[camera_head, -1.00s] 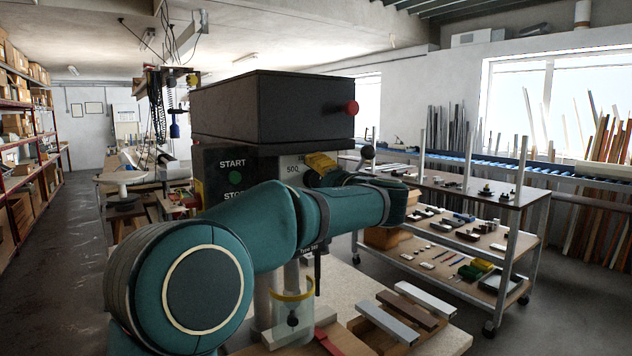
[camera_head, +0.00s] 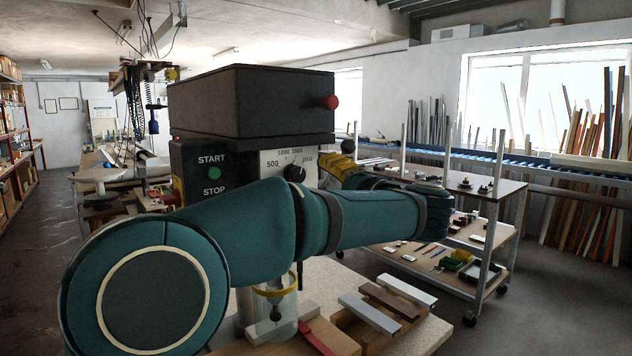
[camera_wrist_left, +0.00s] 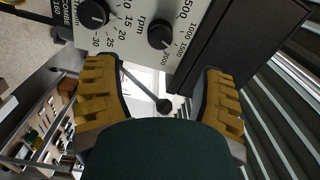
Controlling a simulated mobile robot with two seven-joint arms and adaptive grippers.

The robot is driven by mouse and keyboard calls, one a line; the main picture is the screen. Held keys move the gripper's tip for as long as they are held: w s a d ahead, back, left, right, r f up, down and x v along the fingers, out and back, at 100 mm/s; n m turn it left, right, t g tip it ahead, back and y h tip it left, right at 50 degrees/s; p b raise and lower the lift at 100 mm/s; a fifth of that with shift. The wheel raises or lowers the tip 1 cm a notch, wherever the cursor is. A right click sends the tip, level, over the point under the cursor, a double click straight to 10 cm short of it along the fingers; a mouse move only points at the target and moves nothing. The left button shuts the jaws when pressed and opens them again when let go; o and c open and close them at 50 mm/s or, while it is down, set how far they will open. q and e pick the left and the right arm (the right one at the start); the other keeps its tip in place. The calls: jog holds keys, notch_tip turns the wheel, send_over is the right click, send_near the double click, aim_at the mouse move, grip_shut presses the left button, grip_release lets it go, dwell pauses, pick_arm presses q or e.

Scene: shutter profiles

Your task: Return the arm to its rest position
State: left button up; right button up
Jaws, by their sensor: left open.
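My left arm in teal crosses the head view from the lower left to the right, in front of the drill press (camera_head: 250,105). My left gripper (camera_head: 340,168) has yellow fingers and shows partly behind the forearm, close to the press's speed dial panel (camera_head: 278,164). In the left wrist view, the left gripper (camera_wrist_left: 158,95) is open, with nothing between its fingers. Beyond them are the dial panel (camera_wrist_left: 130,30) and a dark ball-ended lever (camera_wrist_left: 163,105). My right gripper is in neither view.
Pale, brown and grey profiles (camera_head: 390,302) lie on the bench below the arm, beside a clear guard with a yellow rim (camera_head: 275,308). A shelved trolley (camera_head: 490,215) stands to the right. Open floor (camera_head: 50,250) lies at the left.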

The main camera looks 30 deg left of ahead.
pick_arm(q)
jog(key=shift+s+d, duration=0.2)
jog(key=shift+d, duration=0.25)
jog(key=shift+f, duration=0.1)
